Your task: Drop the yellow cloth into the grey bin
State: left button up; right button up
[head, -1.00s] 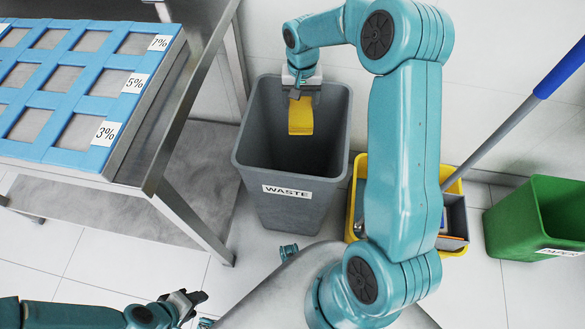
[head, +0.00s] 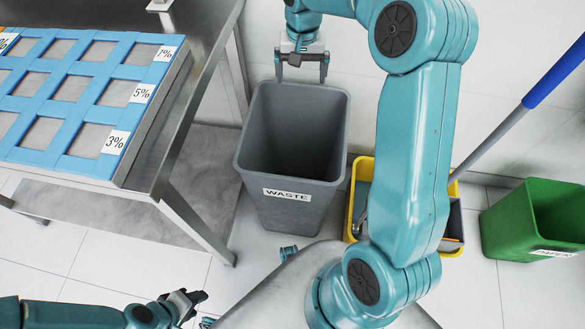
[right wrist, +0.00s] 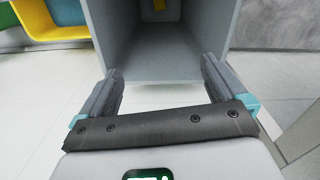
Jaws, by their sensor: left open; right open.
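The grey bin (head: 296,140), labelled WASTE, stands on the floor in the middle of the head view. My right gripper (head: 301,78) is open and empty above the bin's back rim. In the right wrist view, its two fingers are spread with nothing between them, and the grey bin (right wrist: 155,62) lies beyond them. The cloth is out of sight in the head view. My left gripper (head: 187,300) is open at lower left, away from the bin.
A metal table (head: 172,130) with a blue compartment tray (head: 118,88) stands left of the bin. A yellow bucket (head: 357,205) with a blue-handled mop (head: 540,90) is close at the bin's right. A green bin (head: 530,220) stands further right.

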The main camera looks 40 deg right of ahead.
notch_tip(320, 180, up, 4)
jog(key=shift+r+p, duration=0.2)
jog(key=shift+p, duration=0.15)
jog(key=shift+s+a, duration=0.1)
dwell(0.3)
